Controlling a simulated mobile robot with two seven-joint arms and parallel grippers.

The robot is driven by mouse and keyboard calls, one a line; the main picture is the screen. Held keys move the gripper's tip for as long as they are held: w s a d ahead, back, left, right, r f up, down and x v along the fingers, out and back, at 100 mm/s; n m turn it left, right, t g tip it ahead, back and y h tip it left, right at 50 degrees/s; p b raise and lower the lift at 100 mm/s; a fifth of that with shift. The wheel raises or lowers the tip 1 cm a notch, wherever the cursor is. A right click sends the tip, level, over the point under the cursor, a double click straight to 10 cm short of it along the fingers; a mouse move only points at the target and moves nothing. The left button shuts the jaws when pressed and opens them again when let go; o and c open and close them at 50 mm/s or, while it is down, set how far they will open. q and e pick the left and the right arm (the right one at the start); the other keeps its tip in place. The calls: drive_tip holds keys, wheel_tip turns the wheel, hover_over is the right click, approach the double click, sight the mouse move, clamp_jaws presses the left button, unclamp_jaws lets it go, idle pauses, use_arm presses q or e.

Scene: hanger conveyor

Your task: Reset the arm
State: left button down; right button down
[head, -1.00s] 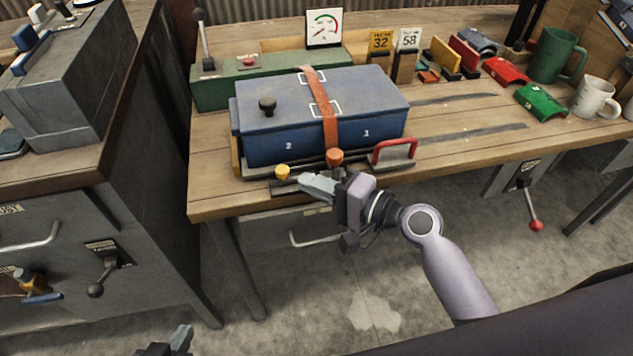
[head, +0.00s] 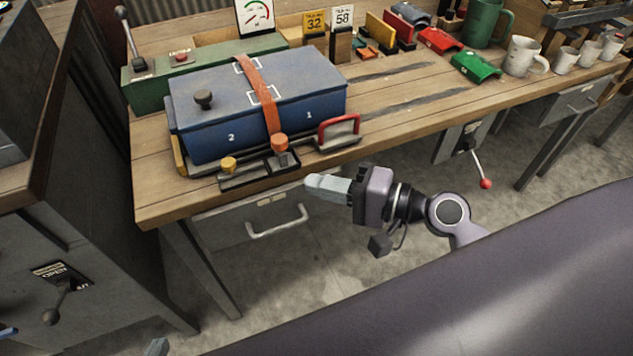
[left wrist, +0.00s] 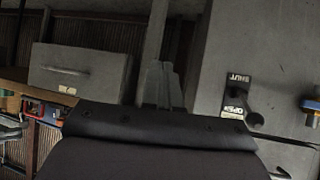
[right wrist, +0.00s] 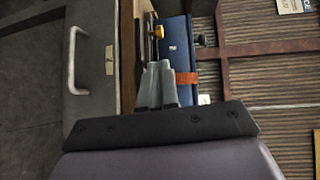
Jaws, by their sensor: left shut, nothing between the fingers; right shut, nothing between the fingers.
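My right gripper (head: 325,187) is shut and empty. It hangs in front of the workbench edge, apart from the blue box (head: 225,135), its knobs and its red handle. In the right wrist view its closed fingers (right wrist: 156,85) appear with the blue box (right wrist: 174,45) behind them. Most of the left arm is hidden.
The wooden workbench (head: 385,97) carries the box, a green lever unit (head: 205,68), colored blocks and mugs. A drawer with a handle (head: 277,222) sits below. A grey cabinet with an OPEN/SHUT lever (head: 52,315) stands left. A red-tipped lever (head: 485,183) hangs under the bench.

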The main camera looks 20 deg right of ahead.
drive_tip(key=shift+f, duration=0.1)
idle(0.3)
drive_tip(key=s+d+f+n+g+h+p, duration=0.1)
drive_tip(key=s+d+f+n+h+p, duration=0.4)
drive_tip(key=s+f+n+h+p, duration=0.5)
drive_tip(key=shift+s+f+n, duration=0.2)
drive_tip(key=shift+s+n, duration=0.25)
drive_tip(key=shift+n, duration=0.05)
